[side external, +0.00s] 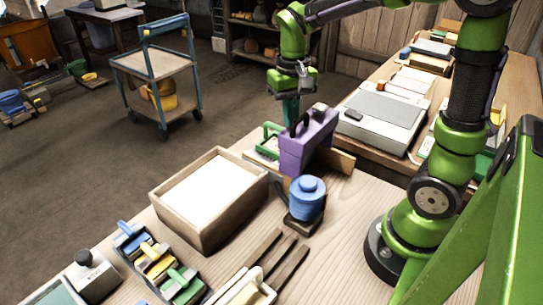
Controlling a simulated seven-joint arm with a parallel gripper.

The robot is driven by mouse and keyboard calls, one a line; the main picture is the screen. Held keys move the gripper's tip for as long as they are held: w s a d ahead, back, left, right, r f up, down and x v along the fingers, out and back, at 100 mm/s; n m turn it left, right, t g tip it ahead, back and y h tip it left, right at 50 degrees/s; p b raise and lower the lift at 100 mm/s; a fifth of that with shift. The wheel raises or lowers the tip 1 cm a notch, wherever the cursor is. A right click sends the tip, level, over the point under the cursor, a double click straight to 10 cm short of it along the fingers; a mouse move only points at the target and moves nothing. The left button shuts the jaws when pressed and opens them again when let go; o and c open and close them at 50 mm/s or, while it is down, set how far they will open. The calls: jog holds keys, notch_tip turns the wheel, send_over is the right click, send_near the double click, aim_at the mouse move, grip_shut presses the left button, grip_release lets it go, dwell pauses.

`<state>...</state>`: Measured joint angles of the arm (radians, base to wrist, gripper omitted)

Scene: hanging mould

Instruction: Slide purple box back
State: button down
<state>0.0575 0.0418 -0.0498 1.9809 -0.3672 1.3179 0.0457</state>
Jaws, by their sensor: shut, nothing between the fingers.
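The purple box (305,142) stands at the far part of the pale wooden table, behind the blue round-topped piece (307,198). Dark shapes show on its top. My gripper (291,108) points down at the box's far left side, close against it in the picture. Its fingers are shut with nothing held. The box hides the lower ends of the fingers, so I cannot tell whether they touch it.
A tan board (341,161) lies right of the box, and a green-framed item (268,140) lies left. A wooden tray with a white filling (209,190) stands nearer. Coloured-handled tools (158,262) sit at front left. A grey flat case (383,112) lies on the bench behind.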

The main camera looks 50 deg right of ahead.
aim_at(310, 135)
jog(key=shift+s, duration=2.8)
jog(key=shift+w, duration=0.1)
jog(key=shift+w+r, duration=0.35)
jog(key=shift+r, duration=0.25)
notch_tip(310, 135, up, 8)
jog(key=shift+f, duration=0.1)
jog(key=s+a+f+n+t+y, duration=0.2)
jog(key=s+a+f+t, duration=0.1)
jog(key=a+t, duration=0.3)
jog(key=shift+s+a+t, duration=0.4)
jog(key=shift+s+t, duration=0.2)
jog(key=shift+s, duration=0.25)
